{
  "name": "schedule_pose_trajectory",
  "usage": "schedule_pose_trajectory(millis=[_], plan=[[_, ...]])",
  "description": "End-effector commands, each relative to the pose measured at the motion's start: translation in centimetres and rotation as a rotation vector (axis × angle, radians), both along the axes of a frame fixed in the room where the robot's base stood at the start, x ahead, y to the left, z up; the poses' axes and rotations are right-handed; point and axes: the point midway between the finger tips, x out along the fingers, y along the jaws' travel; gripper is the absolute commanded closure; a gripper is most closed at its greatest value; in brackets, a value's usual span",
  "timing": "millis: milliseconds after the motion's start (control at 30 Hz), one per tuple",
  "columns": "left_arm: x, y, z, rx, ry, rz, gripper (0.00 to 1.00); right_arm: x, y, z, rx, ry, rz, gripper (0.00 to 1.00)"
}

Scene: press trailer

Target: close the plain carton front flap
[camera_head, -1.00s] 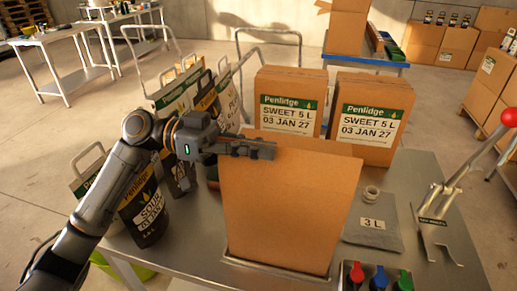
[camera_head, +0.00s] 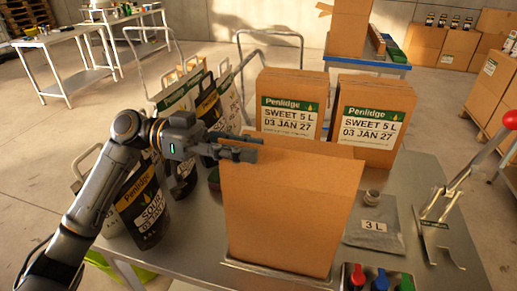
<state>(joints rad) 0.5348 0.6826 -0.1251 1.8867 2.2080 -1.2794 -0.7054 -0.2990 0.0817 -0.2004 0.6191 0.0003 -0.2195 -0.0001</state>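The plain carton (camera_head: 282,222) stands upright at the near middle of the steel table, with its unprinted front towards me. Its top panel (camera_head: 310,163) shows as a narrow, lighter strip sloping back from the front edge. I cannot tell whether the front flap lies fully flat. My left gripper (camera_head: 260,148) is at the top left of the carton. Its two fingers show a gap and point right, with nothing visible between them. I cannot tell whether they touch the cardboard. My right gripper is not in view.
Two labelled Penlidge cartons (camera_head: 290,106) (camera_head: 370,121) stand behind. Printed pouches (camera_head: 143,208) crowd the left side. To the right are a grey 3 L pouch (camera_head: 374,226), a red-knobbed lever press (camera_head: 440,215) and coloured knobs (camera_head: 379,278).

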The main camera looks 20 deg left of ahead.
Motion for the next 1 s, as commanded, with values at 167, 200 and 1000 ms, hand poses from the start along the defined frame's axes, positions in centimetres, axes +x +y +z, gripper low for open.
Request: schedule_pose_trajectory(millis=[167, 200, 1000], plan=[[0.1, 4.1, 0.0, 0.000, 0.003, 0.004, 0.75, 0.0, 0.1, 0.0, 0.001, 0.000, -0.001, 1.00], [0.1, 4.9, -0.1, -0.001, 0.003, 0.003, 0.75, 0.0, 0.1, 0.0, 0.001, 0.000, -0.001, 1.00], [0.0, 8.9, -0.3, 0.006, 0.006, 0.001, 0.75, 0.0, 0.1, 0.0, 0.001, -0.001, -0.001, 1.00]])
